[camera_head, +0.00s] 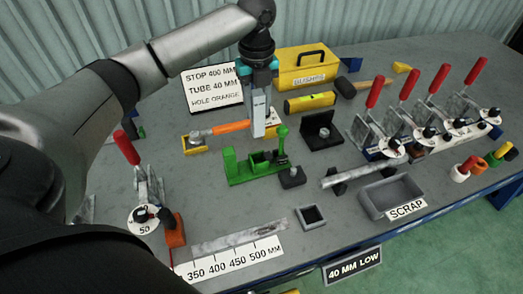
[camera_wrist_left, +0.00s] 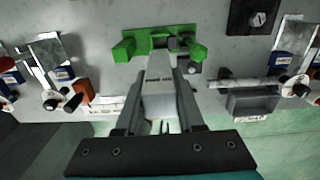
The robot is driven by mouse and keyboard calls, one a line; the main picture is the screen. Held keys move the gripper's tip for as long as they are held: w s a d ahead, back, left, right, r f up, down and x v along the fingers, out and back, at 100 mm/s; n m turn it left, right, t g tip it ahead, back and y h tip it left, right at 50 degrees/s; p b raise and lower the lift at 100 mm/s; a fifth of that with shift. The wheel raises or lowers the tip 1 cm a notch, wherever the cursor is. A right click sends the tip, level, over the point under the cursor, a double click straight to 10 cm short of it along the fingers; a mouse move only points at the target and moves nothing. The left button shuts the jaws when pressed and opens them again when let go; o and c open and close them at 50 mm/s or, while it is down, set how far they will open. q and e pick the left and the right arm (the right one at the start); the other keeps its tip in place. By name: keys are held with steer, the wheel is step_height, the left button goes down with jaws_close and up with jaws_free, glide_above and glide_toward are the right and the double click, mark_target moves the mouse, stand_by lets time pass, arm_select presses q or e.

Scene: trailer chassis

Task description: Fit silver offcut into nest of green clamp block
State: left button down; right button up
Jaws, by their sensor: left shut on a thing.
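The green clamp block (camera_head: 258,168) stands on the grey bench in the middle of the head view, with a square nest in its body and a green upright knob at its right. It also shows in the left wrist view (camera_wrist_left: 160,40). My left gripper (camera_head: 258,130) points down above the nest, shut on the silver offcut (camera_head: 259,112). In the left wrist view the pale offcut (camera_wrist_left: 160,95) lies between the fingers, its far end reaching toward the block. Whether the offcut's lower end touches the nest is hidden. My right gripper is not in view.
An orange-handled tool (camera_head: 230,127) lies behind the block. A black block (camera_head: 292,177) and a dark bracket (camera_head: 321,132) stand at its right.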

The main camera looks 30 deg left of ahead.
arm_select(q)
step_height(320, 180, down, 14)
steer(key=shift+r+b, duration=0.15)
steer(key=shift+b, duration=0.9)
steer(key=c, duration=0.5)
jaws_free()
step_height(320, 180, up, 12)
steer(key=shift+r+p, duration=0.1)
steer(key=shift+p, duration=1)
